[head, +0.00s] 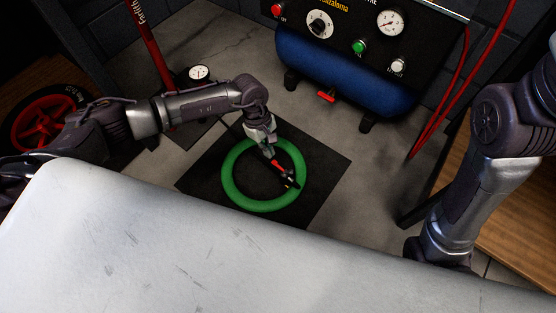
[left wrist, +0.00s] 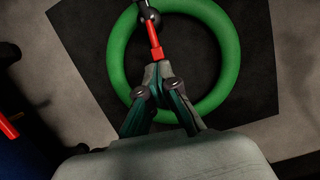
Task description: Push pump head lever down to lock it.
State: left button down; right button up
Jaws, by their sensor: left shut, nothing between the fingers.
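The red pump head lever (head: 279,167) sits on the dark pump head (head: 291,183), at the right side of a green ring-shaped tube (head: 230,190) on a black mat (head: 318,185). My left gripper (head: 269,152) is shut and empty, with its tips at the near end of the lever. In the left wrist view, the closed fingertips (left wrist: 158,68) are right at the end of the red lever (left wrist: 154,40); I cannot tell whether they touch. The round black pump head (left wrist: 150,16) shows beyond the lever. My right gripper is hidden below the right arm.
A red floor pump (head: 148,42) with a round gauge (head: 199,72) stands behind my left arm. A blue compressor (head: 335,72) stands at the back. A pale scuffed surface (head: 190,245) fills the foreground. A red wheel (head: 45,122) lies at left.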

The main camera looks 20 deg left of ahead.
pick_arm(q)
jog(key=shift+a+r, duration=0.1)
jog(key=shift+r, duration=0.05)
jog(key=v, duration=1.2)
jog(key=shift+w, duration=0.1)
